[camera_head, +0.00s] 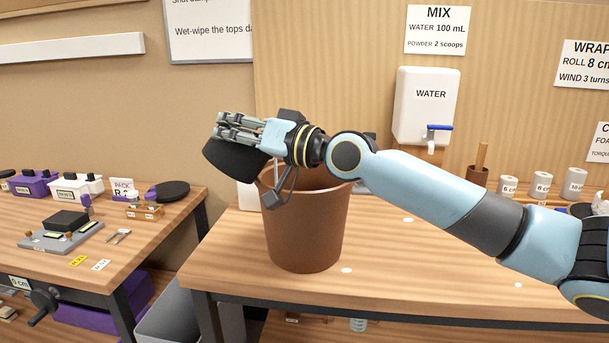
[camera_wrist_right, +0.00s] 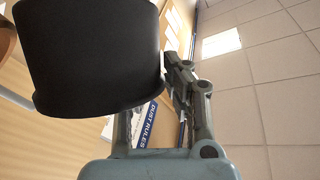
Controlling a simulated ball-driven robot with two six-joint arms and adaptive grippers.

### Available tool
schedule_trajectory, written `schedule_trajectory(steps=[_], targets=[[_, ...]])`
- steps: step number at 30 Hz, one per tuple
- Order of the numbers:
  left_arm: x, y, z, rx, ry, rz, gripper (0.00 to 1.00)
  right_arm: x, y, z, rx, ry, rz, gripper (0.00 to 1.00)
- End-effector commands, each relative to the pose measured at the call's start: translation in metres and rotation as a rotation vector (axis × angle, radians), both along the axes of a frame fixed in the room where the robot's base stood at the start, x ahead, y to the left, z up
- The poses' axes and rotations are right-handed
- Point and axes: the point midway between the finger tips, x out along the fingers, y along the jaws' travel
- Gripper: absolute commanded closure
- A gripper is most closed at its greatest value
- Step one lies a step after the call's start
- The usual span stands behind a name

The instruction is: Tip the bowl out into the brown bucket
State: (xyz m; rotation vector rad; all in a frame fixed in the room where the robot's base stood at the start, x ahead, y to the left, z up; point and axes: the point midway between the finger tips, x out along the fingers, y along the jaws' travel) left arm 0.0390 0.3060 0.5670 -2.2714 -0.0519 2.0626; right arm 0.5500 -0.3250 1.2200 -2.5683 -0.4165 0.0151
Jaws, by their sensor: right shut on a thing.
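The brown bucket (camera_head: 308,235) stands upright on the wooden bench near its left end. My right gripper (camera_head: 238,130) is above the left side of the bucket's rim, shut on a black bowl (camera_head: 234,161). The bowl is tilted and hangs at the upper left of the bucket. In the right wrist view the bowl (camera_wrist_right: 95,50) fills the upper left, beside the gripper fingers (camera_wrist_right: 155,105). The inside of the bowl is hidden in both views, so I cannot tell what it holds. Part of the bucket's opening is hidden behind my wrist. My left gripper does not show.
A white water dispenser (camera_head: 428,105) with a blue tap hangs on the wall behind. A brown pot (camera_head: 477,175) and several white rolls (camera_head: 541,184) stand at the back right. A second table (camera_head: 130,250) at left holds several tools. A gap separates the tables, with a grey bin (camera_head: 178,318) below.

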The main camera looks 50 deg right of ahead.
Motion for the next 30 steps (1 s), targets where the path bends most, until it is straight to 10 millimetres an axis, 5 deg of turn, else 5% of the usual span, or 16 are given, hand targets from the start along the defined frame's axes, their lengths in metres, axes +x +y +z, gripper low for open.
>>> schedule_trajectory(steps=[30], targets=[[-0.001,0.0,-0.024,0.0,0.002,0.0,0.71,-0.004,-0.009,-0.001,0.113,-0.051,0.0,1.0]])
